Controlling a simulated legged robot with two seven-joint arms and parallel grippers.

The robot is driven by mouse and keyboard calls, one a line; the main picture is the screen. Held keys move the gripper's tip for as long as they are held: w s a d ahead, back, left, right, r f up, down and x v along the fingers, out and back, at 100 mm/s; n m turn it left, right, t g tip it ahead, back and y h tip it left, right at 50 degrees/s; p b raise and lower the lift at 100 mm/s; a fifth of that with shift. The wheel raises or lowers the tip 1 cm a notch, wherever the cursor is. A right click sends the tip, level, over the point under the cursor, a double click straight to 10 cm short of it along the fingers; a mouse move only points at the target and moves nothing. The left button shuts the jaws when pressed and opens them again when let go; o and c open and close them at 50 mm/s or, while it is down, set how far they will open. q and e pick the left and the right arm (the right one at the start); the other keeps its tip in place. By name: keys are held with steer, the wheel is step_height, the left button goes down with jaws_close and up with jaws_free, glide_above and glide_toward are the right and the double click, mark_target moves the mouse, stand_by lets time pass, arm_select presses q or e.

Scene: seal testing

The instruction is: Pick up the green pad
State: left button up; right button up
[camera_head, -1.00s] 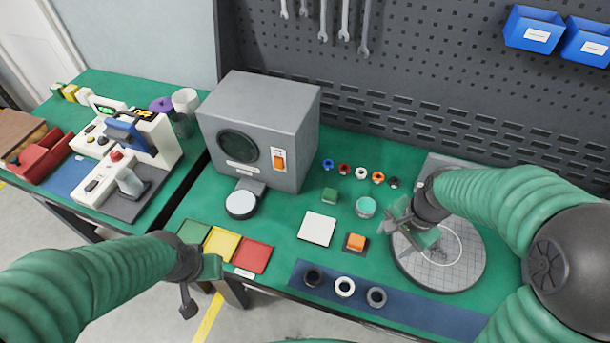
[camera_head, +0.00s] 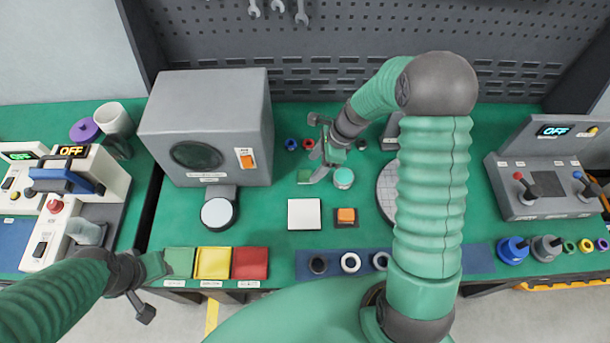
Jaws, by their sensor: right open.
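A small green square pad (camera_head: 304,177) lies on the green bench, in front of the grey box's right side. My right gripper (camera_head: 319,160) is open and empty, angled down just right of and above this pad, apparently apart from it. A jar with a teal round top (camera_head: 343,178) stands close to its right. A larger flat green square (camera_head: 179,262) lies at the bench's front edge, left of a yellow square (camera_head: 213,262) and a red one (camera_head: 250,262). My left gripper (camera_head: 150,288) is beside the larger green square; its jaw opening is unclear.
A grey box with a round window (camera_head: 205,125) stands left of the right gripper. A white square (camera_head: 304,214) and an orange button (camera_head: 346,215) lie in front. Small coloured rings (camera_head: 291,144) lie behind. My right arm covers part of the round plate (camera_head: 386,188).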

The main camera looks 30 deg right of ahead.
mark_target(307, 173)
steer(key=x, duration=0.4)
steer(key=shift+w+a+f, duration=0.15)
steer(key=shift+w+a, duration=0.05)
steer(key=shift+a, duration=0.3)
steer(key=shift+w+d+f, duration=0.1)
steer(key=shift+f, duration=0.3)
steer(key=shift+w+d+f, duration=0.15)
steer(key=shift+d+f, duration=0.05)
steer(key=shift+d, duration=0.1)
steer(key=shift+a+r, duration=0.2)
steer(key=shift+a, duration=0.2)
steer(key=c, duration=0.9)
jaws_close()
steer(key=shift+d, duration=0.15)
